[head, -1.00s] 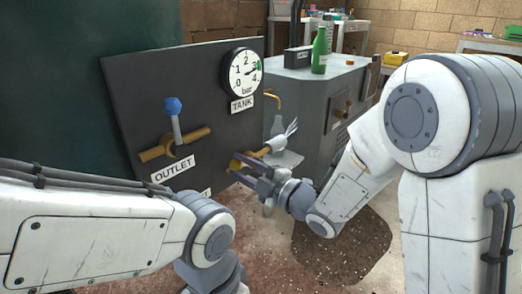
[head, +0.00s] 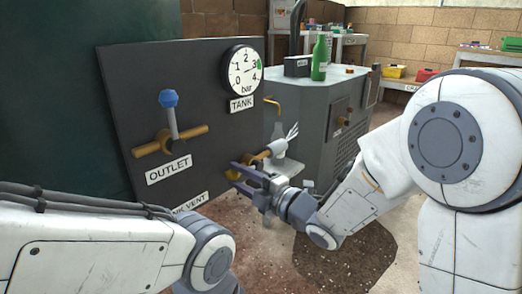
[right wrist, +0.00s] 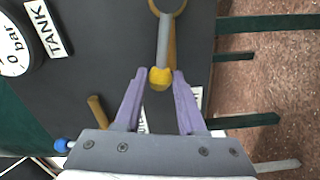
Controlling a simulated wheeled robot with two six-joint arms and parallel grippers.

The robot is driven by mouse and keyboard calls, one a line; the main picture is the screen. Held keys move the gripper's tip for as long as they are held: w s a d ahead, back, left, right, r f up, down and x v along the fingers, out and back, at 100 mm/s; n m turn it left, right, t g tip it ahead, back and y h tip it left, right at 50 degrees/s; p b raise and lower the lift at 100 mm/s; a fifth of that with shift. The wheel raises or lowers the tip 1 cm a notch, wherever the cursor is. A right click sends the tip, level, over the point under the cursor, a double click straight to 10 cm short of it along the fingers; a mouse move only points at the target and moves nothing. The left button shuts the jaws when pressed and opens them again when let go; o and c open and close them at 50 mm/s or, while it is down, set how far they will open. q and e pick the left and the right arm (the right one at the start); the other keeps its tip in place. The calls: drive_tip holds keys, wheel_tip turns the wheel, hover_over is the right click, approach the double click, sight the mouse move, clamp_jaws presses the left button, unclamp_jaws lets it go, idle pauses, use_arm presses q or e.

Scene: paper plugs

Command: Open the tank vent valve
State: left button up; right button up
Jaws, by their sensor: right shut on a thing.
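The tank vent valve has a grey lever (right wrist: 163,38) with a yellow knob (right wrist: 160,78); the knob also shows in the head view (head: 232,174). In the right wrist view the lever overlaps its brass pipe (right wrist: 173,48) and looks roughly in line with it. My right gripper (head: 238,176), with purple fingers, is shut on the yellow knob, with one finger on each side of it. The TANK VENT label (head: 190,201) is partly hidden by my left arm. My left gripper is out of view.
The outlet valve (head: 172,118), with a blue knob and upright lever, is left of the vent on the dark panel (head: 125,90). The tank gauge (head: 243,70) reads about 3 bar. A grey cabinet (head: 310,100) with a green bottle (head: 319,58) stands to the right.

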drive_tip(key=f+n+b, duration=0.1)
drive_tip(key=n+b, duration=0.1)
drive_tip(key=b, duration=0.1)
drive_tip(key=shift+f, duration=0.3)
drive_tip(key=o, duration=1)
drive_tip(key=shift+s, duration=0.1)
drive_tip(key=v, duration=0.4)
drive_tip(key=shift+b, duration=0.3)
